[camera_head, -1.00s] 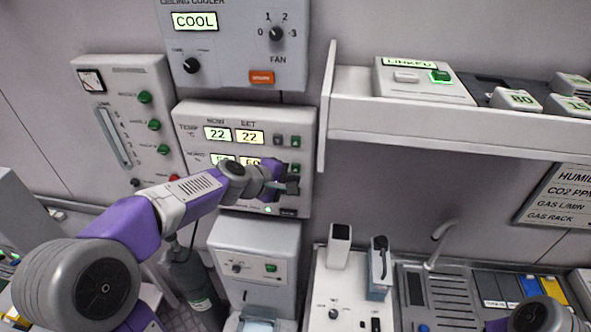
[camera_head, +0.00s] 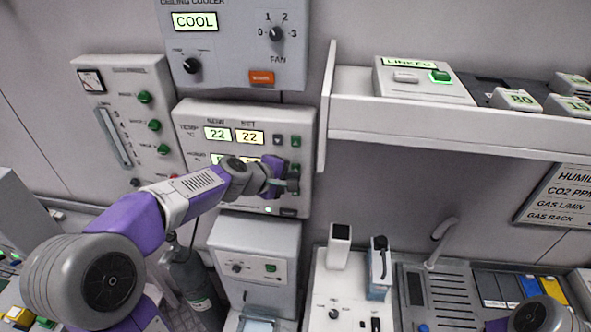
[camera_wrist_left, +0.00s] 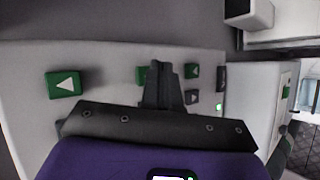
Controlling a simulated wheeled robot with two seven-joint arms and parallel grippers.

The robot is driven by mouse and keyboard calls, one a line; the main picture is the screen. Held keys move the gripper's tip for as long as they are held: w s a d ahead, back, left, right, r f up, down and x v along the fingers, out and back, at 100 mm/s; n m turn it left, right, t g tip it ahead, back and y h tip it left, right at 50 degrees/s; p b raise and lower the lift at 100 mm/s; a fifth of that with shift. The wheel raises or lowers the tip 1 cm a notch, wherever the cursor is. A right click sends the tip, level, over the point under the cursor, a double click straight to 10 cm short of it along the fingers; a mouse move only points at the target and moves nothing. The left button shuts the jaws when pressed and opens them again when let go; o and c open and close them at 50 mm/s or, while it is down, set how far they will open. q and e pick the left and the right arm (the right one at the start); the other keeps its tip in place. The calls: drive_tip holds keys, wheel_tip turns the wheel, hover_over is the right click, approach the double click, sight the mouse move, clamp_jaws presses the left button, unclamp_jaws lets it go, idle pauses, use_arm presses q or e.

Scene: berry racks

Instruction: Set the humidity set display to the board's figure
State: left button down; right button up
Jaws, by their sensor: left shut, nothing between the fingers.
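The climate panel (camera_head: 188,113) hangs on the wall, with TEMP displays both reading 22. Below them, the humidity row is mostly hidden by my left wrist: its left display (camera_head: 217,159) shows only partly, and its set figure cannot be read. My left gripper (camera_head: 293,180) is shut and empty at the panel's right side, by the lower buttons. In the left wrist view its fingertips (camera_wrist_left: 160,68) overlap a green button (camera_wrist_left: 142,75); contact cannot be told. A larger green arrow button (camera_wrist_left: 62,84) is clear of them. The board (camera_head: 560,196) at right is cut off; its figures are out of view.
A cooler panel (camera_head: 232,73) hangs above and a gauge panel (camera_head: 120,68) to the left. A shelf (camera_head: 450,135) juts out at right. Below stand a white unit (camera_head: 255,237) and a counter with small devices. My right arm shows at lower right.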

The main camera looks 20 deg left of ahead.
use_arm(q)
drive_tip(key=shift+w+a, duration=0.1)
drive_tip(key=shift+w, duration=0.3)
idle(0.3)
drive_tip(key=shift+s+d, duration=0.25)
drive_tip(key=shift+s, duration=0.65)
drive_tip(key=shift+s+d+b, duration=0.15)
drive_tip(key=shift+s+d, duration=0.05)
drive_tip(key=shift+s, duration=0.6)
drive_tip(key=shift+s+d+b, duration=0.2)
drive_tip(key=shift+s, duration=0.6)
drive_tip(key=shift+s+d+b, duration=0.15)
drive_tip(key=shift+s+d, duration=0.05)
drive_tip(key=shift+s, duration=0.6)
drive_tip(key=shift+f, duration=0.1)
